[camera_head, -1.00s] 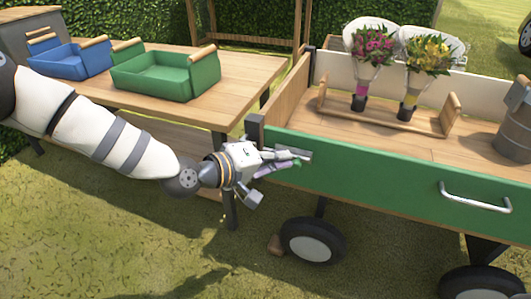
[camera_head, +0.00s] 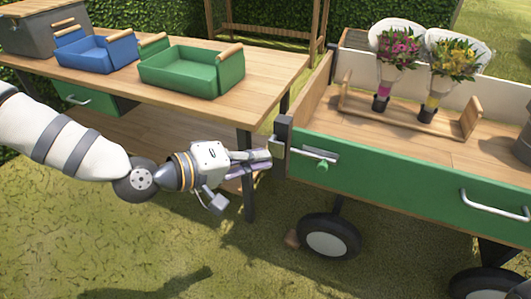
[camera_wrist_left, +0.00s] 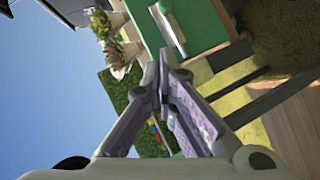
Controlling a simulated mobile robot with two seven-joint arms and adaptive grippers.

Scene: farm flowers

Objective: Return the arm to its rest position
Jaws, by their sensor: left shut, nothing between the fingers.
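My left arm reaches in from the left in the head view. Its left gripper (camera_head: 268,160) is shut and empty, with its fingers pointing right. The fingertips are just left of the front corner of the green cart (camera_head: 400,185), near a small latch on its side. In the left wrist view the gripper's fingers (camera_wrist_left: 163,88) come together, and the green cart side (camera_wrist_left: 195,25) shows beyond them. My right gripper is in neither view.
A wooden table (camera_head: 262,88) behind my arm holds a blue crate (camera_head: 97,55) and a green crate (camera_head: 190,75). Two bouquets, pink (camera_head: 396,52) and yellow (camera_head: 452,62), stand in a wooden rack on the cart. A cart wheel (camera_head: 328,238) is below. Grass in front is clear.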

